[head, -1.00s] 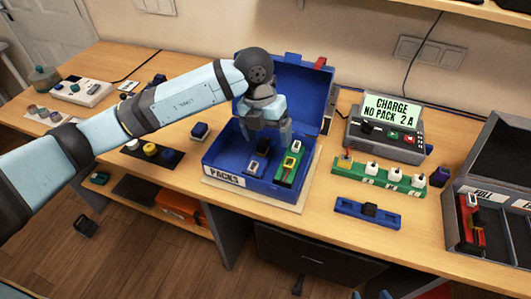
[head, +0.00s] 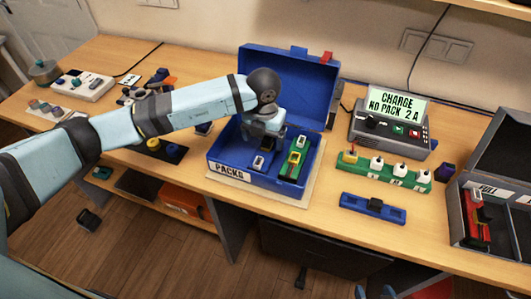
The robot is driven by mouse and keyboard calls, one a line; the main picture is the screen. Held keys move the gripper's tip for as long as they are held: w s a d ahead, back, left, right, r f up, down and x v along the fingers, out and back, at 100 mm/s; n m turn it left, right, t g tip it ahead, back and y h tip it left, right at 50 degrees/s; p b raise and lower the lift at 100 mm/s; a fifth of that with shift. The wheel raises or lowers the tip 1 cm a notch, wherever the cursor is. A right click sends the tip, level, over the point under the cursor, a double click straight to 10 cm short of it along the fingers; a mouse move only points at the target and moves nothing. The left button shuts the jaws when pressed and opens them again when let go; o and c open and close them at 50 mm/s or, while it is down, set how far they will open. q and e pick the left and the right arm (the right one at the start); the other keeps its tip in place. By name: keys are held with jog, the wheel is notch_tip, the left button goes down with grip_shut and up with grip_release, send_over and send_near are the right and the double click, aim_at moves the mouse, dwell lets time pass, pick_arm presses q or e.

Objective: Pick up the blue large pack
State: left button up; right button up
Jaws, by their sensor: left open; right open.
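The open blue box marked PACKS (head: 212,158) stands on a pale mat.
The raised lid (head: 290,75) stands behind my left gripper. Right of the box are a charger (head: 390,130), a green strip with white plugs (head: 380,172) and a blue holder (head: 373,208). A grey bin marked FULL (head: 456,215) holds a red pack.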

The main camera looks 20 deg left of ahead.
aim_at(266, 145)
pick_arm(q)
jog(key=f, duration=0.4)
jog(key=shift+w+d+f+p, duration=0.1)
jog(key=shift+d+f+p, duration=0.1)
jog(key=shift+f+p, duration=0.15)
jog(key=c, duration=1.3)
jog(key=shift+r, duration=0.1)
jog(key=shift+c, duration=0.7)
